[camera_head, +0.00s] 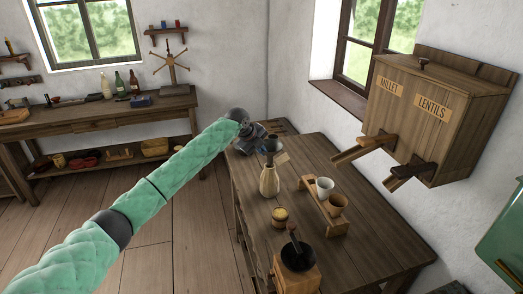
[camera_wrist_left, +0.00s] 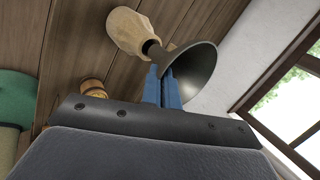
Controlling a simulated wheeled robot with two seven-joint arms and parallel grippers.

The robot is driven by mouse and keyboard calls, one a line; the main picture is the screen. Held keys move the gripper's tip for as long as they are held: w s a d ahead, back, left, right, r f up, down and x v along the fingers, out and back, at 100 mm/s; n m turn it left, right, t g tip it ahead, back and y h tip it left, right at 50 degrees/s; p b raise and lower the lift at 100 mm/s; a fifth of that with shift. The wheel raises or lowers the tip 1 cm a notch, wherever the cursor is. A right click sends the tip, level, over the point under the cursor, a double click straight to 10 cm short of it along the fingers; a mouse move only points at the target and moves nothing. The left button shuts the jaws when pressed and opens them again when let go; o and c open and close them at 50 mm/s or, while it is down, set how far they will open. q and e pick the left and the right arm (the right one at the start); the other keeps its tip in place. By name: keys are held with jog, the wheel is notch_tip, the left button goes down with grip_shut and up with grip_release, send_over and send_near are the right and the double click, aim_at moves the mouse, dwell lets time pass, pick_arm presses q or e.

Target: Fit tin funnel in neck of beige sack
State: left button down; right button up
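The dark tin funnel (camera_head: 272,145) is at the tips of my left gripper (camera_head: 261,141), above the beige sack (camera_head: 269,182) on the table. In the left wrist view the blue fingers (camera_wrist_left: 163,88) are close together on the funnel (camera_wrist_left: 197,72), with its wide mouth to the right. Its narrow end points at the neck of the sack (camera_wrist_left: 129,32), where a dark opening shows. The two look very close; I cannot tell whether the spout is inside the neck. My right gripper is not in view.
The millet and lentils dispenser (camera_head: 437,112) hangs on the right wall. The table's right side is clear.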

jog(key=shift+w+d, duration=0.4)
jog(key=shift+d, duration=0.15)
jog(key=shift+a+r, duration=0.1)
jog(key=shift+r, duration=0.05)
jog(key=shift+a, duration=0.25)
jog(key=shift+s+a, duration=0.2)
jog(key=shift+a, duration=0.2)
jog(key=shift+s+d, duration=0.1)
